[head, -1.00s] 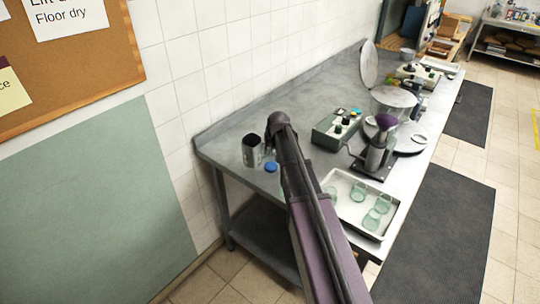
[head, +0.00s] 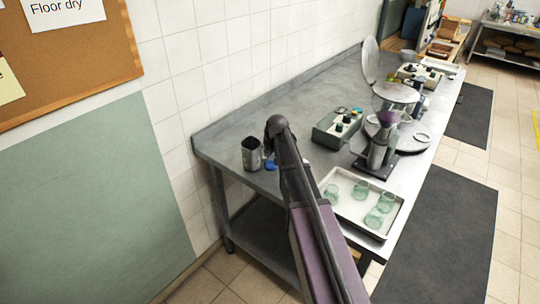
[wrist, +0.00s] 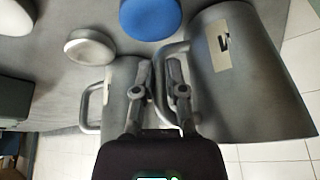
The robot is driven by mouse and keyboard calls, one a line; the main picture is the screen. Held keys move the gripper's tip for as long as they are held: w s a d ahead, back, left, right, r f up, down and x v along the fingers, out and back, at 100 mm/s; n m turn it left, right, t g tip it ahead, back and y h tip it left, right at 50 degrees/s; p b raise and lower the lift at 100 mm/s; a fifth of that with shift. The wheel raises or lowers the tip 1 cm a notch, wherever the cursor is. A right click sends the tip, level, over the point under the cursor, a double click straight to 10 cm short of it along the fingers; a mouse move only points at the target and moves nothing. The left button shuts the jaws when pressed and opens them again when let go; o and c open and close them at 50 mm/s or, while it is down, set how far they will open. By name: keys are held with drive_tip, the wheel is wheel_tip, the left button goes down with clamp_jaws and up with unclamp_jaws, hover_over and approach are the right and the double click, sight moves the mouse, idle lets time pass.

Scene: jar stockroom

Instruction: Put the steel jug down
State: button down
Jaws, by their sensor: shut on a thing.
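The steel jug (head: 251,155) is a dark grey vessel with a pale label, over the left end of the steel table (head: 236,118). In the head view it looks upright; I cannot tell whether its base touches the table. In the wrist view the jug (wrist: 255,85) fills the right side, its handle running between the fingers. My gripper (wrist: 164,92) is shut on that handle. In the head view my arm hides most of the gripper. A smaller steel vessel (wrist: 118,85) with its own handle shows left of the fingers in the wrist view.
A blue round lid (head: 270,165) lies close to the jug; it also shows in the wrist view (wrist: 150,15). A grey round piece (wrist: 90,46) is near it. A white tray (head: 345,207) of green glasses and a green control box (head: 336,128) stand to the right.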

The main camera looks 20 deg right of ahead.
drive_tip(key=shift+f, duration=0.1)
drive_tip(key=c, duration=0.7)
unclamp_jaws()
drive_tip(key=shift+r, duration=0.2)
drive_tip(key=p+v, duration=1.1)
drive_tip(key=v, duration=0.1)
idle(0.7)
drive_tip(key=s+a+g, duration=0.2)
drive_tip(key=s+a, duration=0.2)
drive_tip(key=s, duration=0.8)
drive_tip(key=s+a+f+g, duration=0.1)
drive_tip(key=s+a+g, duration=0.1)
drive_tip(key=s, duration=1.1)
drive_tip(key=shift+s+a+f+g+h, duration=0.15)
drive_tip(key=shift+a+f+g+h, duration=0.15)
drive_tip(key=shift+a, duration=0.6)
